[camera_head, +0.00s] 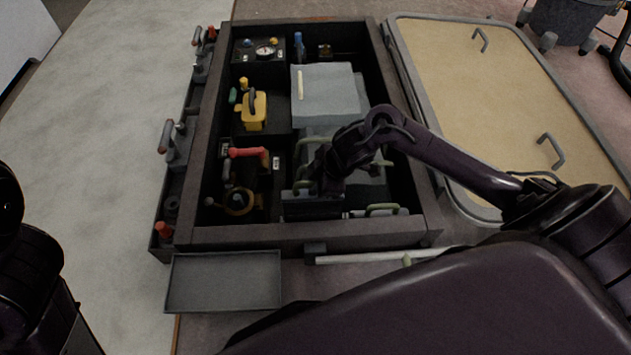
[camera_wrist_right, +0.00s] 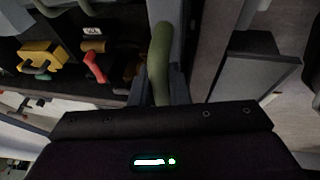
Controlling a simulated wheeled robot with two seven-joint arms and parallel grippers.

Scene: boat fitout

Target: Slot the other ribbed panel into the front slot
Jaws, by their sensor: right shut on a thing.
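My right gripper (camera_head: 308,188) reaches into the front right compartment of the dark crate (camera_head: 300,236). In the right wrist view it is shut on a green handle (camera_wrist_right: 159,62), which is fixed to a grey panel (camera_wrist_right: 172,20). The arm hides most of this panel in the head view, and I cannot make out its ribs or whether it sits in a slot. Another green handle (camera_head: 383,208) lies close to the crate's front wall, to the right of the gripper. The front slot itself is not clearly visible. My left gripper is out of view; only my left arm shows at lower left.
A yellow can (camera_head: 253,111) and a red handle (camera_head: 249,153) are in the left compartments. A light grey panel with a cream handle (camera_head: 326,88) lies behind the gripper. An empty grey tray (camera_head: 222,283) sits before the crate, and a tan lid (camera_head: 490,90) lies right.

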